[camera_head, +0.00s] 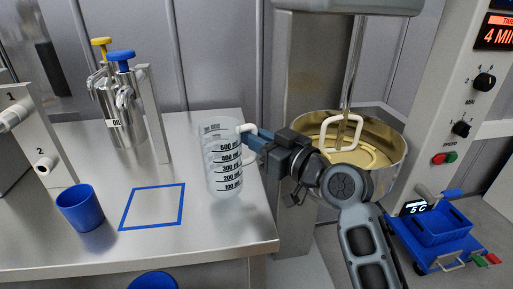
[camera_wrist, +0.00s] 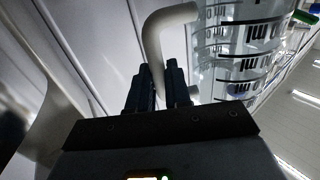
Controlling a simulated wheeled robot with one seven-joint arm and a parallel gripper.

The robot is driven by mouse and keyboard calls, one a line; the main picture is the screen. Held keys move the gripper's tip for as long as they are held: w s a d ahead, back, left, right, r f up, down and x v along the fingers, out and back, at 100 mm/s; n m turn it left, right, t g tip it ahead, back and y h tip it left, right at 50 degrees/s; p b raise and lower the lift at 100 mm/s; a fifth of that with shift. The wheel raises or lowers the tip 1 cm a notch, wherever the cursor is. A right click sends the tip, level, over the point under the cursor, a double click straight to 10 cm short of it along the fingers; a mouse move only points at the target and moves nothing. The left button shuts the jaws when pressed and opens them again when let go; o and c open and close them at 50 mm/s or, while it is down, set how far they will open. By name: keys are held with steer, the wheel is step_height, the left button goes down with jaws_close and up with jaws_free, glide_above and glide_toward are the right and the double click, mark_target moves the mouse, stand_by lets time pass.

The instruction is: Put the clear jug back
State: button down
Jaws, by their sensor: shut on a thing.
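The clear jug (camera_head: 222,175) has black volume marks and a pale handle (camera_head: 247,128). It is upright over the right part of the steel counter; I cannot tell whether its base touches the top. My gripper (camera_head: 250,138) comes from the right and is shut on the handle. In the wrist view the fingers (camera_wrist: 160,85) close around the pale handle (camera_wrist: 158,30), with the jug (camera_wrist: 235,60) at the right. A blue square outline (camera_head: 124,215) is marked on the counter left of the jug, and it is empty.
A blue cup (camera_head: 80,210) stands left of the outline. Steel dispensers with yellow (camera_head: 99,42) and blue (camera_head: 120,55) tops stand behind it. A large mixing bowl (camera_head: 390,165) is at the right, with a blue tray (camera_head: 440,228) below it. The steel counter (camera_head: 205,245) is clear in front.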

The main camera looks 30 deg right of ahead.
steer(key=shift+f, duration=1.3)
steer(key=shift+f, duration=0.2)
steer(key=c, duration=1)
jaws_free()
steer(key=shift+c, duration=0.2)
steer(key=shift+r, duration=0.25)
steer(key=b+v, duration=0.2)
steer(key=v, duration=1)
steer(key=shift+b, duration=0.4)
steer(key=shift+s+f, duration=0.1)
steer(key=shift+f, duration=0.05)
